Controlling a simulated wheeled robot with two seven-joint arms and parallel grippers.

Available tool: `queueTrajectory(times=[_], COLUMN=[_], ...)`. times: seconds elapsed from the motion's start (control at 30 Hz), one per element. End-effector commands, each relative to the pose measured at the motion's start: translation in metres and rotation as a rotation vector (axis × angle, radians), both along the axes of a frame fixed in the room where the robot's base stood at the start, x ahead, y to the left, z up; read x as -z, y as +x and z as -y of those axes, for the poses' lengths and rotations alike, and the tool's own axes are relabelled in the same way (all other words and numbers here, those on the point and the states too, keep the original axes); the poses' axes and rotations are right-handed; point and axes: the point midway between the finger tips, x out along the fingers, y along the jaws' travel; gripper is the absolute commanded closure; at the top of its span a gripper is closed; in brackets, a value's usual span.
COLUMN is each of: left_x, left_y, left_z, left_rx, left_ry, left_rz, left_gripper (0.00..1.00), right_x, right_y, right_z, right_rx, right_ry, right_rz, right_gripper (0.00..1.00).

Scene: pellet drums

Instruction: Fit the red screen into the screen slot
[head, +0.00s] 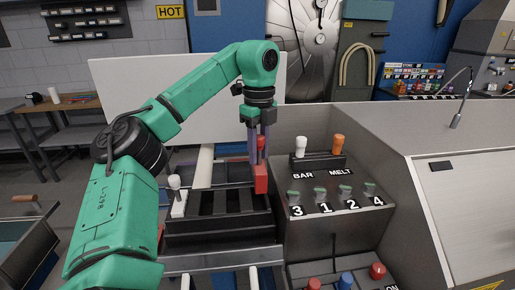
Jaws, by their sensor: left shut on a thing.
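My left gripper (258,150) comes down from above, its fingers pointing down, shut on the red screen (261,180). The red screen shows as a narrow upright red piece with a red top between the fingers. It is over the right end of a dark slotted rack (215,228), next to the grey panel. I cannot tell whether its lower edge is inside a slot or just above or in front of it. The labelled screen slot cannot be made out. My right gripper is out of view.
A white-knobbed piece (177,205) stands at the rack's left end. The grey control panel (335,225) right of the rack carries a BAR/MELT holder with white (301,146) and orange (338,144) knobs, plus numbered green pieces. Red and blue buttons sit below.

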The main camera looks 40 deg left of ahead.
Motion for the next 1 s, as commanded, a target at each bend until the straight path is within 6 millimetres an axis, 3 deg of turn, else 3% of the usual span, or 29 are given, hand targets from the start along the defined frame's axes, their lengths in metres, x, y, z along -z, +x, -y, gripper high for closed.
queueTrajectory(times=[0.03, 0.13, 0.3, 0.5, 1.0], left_x=[0.012, 0.024, 0.036, 0.037, 0.036], left_y=[0.0, 0.0, 0.0, 0.0, 0.0], left_z=[0.0, 0.0, 0.0, 0.0, 0.001], left_rx=[0.0, 0.001, 0.0, 0.0, 0.0], left_ry=[-0.001, -0.001, 0.0, 0.0, -0.001], left_rz=[0.001, 0.001, 0.001, 0.002, 0.001], left_gripper=[1.0, 1.0, 1.0, 1.0, 1.0], right_x=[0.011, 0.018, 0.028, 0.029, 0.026], right_y=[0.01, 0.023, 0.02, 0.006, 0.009], right_z=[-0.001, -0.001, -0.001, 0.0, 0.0], right_rx=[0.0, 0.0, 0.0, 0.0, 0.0], right_ry=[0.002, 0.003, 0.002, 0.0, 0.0], right_rz=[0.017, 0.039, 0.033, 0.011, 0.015], right_gripper=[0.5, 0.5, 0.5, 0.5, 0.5])
